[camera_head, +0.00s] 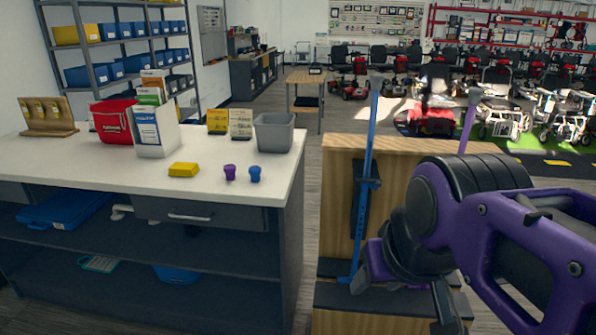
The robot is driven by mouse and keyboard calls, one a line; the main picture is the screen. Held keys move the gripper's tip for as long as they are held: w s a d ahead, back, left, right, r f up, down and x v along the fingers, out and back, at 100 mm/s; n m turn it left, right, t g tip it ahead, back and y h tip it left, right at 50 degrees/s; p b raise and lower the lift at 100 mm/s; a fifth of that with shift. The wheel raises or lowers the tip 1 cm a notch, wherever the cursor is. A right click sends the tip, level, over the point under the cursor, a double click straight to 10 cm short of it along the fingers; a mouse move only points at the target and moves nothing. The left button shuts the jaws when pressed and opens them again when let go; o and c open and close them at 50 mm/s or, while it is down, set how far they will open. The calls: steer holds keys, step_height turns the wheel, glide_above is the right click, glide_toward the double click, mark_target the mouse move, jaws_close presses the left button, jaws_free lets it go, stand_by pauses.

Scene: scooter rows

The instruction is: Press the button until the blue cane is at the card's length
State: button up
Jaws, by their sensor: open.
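The blue cane (368,150) stands nearly upright against a wooden stand (430,155), past a dark bracket (361,205) at mid-height. Its lower end is beside my gripper (402,287), which points down, open, with its fingers spread. I cannot tell whether a finger touches the cane. I cannot make out a button on the shaft. A yellow card (217,122) and a paler card (240,124) stand on the counter; their print is too small to read. A purple cane (468,122) shows only its top behind my purple arm.
The white counter (110,175) at left holds a yellow block (183,169), a small purple piece (230,172), a small blue piece (255,174) and a grey bin (274,132). Scooters (500,110) stand in rows behind. Floor is open between counter and stand.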

jaws_close()
stand_by(1.8)
